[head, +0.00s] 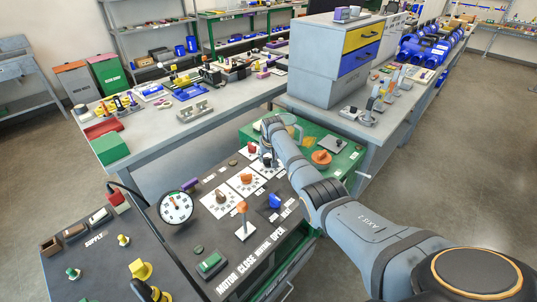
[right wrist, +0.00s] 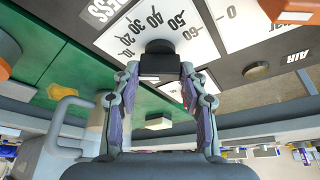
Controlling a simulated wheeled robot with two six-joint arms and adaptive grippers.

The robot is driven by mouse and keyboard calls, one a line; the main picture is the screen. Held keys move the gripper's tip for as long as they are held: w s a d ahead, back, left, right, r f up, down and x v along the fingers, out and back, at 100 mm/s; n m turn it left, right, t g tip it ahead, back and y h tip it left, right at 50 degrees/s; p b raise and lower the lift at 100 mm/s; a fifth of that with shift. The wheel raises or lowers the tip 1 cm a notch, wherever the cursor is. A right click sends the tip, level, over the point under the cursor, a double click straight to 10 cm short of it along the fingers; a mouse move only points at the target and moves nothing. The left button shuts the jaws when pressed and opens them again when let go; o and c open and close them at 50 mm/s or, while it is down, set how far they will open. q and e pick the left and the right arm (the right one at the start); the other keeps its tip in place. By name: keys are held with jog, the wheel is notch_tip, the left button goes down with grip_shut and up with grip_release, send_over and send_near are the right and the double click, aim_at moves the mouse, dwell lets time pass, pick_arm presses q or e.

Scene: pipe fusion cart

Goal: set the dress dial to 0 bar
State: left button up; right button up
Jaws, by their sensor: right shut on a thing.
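My right gripper (head: 268,158) reaches down to the far end of the row of white dial plates on the cart. In the right wrist view the right gripper (right wrist: 158,82) is shut on a black dial knob (right wrist: 158,58), with a finger on each side. The knob sits at a white dial plate (right wrist: 190,35) with printed numbers including 20, 30, 40, 50 and 60. A cut-off label ending in "ESS" (right wrist: 104,10) shows at upper left. The knob's pointer mark is hidden, so its setting cannot be told. My left gripper is not in view.
An orange-topped lever (head: 242,208) and a blue knob (head: 275,201) are nearby. A green panel (head: 345,158) with an orange knob (head: 321,157) lies beyond.

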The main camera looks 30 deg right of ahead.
jog(key=shift+d+r+n+y, duration=0.15)
jog(key=shift+n+y, duration=0.15)
jog(key=shift+n, duration=0.6)
jog(key=shift+f+n+y, duration=0.2)
jog(key=shift+n+y, duration=0.2)
jog(key=shift+n, duration=0.5)
jog(key=shift+n+y+b, duration=0.4)
jog(key=shift+n+b, duration=0.1)
jog(key=shift+n, duration=0.6)
jog(key=shift+d+n+y+b, duration=0.1)
jog(key=shift+n+y+b, duration=0.2)
jog(key=shift+n+b, duration=0.4)
jog(key=shift+n, duration=0.3)
jog(key=o, duration=1.1)
jog(key=shift+o, duration=0.2)
